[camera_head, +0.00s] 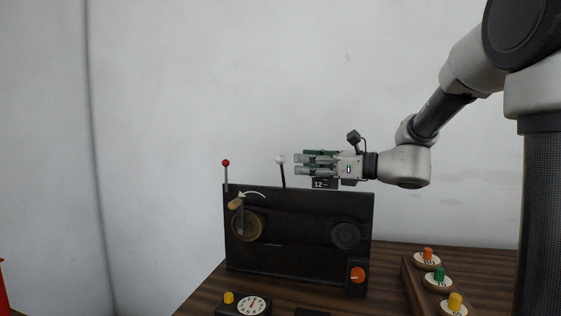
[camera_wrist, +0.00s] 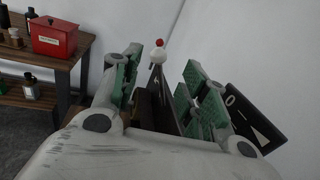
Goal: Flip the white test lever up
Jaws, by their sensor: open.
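The white test lever (camera_head: 283,174) is a dark rod with a white ball on top. It stands above the top edge of the black panel (camera_head: 300,262), nearly upright with a slight lean to the left. My gripper (camera_head: 299,165) is open, level with the white ball and just to its right, apart from it in the head view. In the wrist view the white ball (camera_wrist: 158,56) shows ahead between the green-padded fingers of my gripper (camera_wrist: 163,66). The lever's lower end is hidden behind the panel.
A red-balled lever (camera_head: 226,172) stands left on the panel, above a wooden-handled crank (camera_head: 237,208). A dark sign (camera_head: 320,184) sits just under my gripper. A red box (camera_wrist: 53,38) stands on another table.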

